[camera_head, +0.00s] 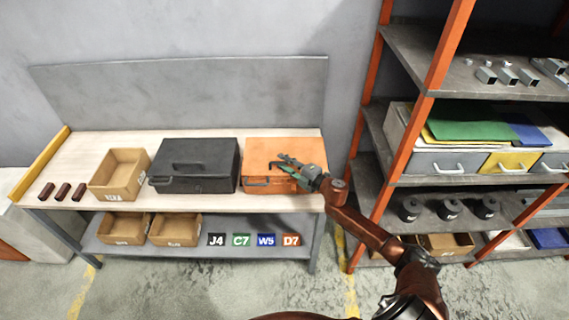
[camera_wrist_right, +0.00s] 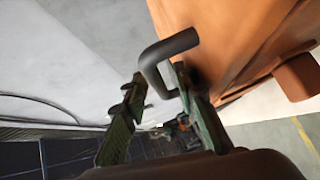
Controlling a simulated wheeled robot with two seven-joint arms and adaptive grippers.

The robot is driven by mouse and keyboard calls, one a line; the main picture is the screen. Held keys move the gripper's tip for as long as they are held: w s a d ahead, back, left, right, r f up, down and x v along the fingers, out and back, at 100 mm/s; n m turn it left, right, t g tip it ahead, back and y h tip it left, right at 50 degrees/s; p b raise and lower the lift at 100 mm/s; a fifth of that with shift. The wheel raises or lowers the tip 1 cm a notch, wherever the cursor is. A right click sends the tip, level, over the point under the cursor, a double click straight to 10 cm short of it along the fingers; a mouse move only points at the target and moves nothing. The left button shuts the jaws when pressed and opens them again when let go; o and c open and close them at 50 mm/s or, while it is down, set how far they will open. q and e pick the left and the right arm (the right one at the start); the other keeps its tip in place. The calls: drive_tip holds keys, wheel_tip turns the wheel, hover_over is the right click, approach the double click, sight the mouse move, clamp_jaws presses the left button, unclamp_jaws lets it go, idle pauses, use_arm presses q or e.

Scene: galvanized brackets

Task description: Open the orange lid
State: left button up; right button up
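The orange lid (camera_head: 262,153) tops a case at the right end of the workbench and looks closed. My right gripper (camera_head: 284,163) is over the lid's right front part. In the right wrist view, a dark bent handle (camera_wrist_right: 168,47) stands out from an orange surface (camera_wrist_right: 225,35). The gripper's two fingers (camera_wrist_right: 158,82) are apart, with part of the handle at or between their tips. I cannot tell whether they touch it. My left gripper is not in view.
A black case (camera_head: 205,153) stands close to the left of the orange one. A cardboard bin (camera_head: 119,174) and dark red blocks (camera_head: 62,191) are farther left. A grey back panel (camera_head: 180,95) rises behind. An orange-framed shelf rack (camera_head: 440,45) stands to the right.

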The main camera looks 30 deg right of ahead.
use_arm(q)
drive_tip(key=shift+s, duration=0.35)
use_arm(e)
clamp_jaws()
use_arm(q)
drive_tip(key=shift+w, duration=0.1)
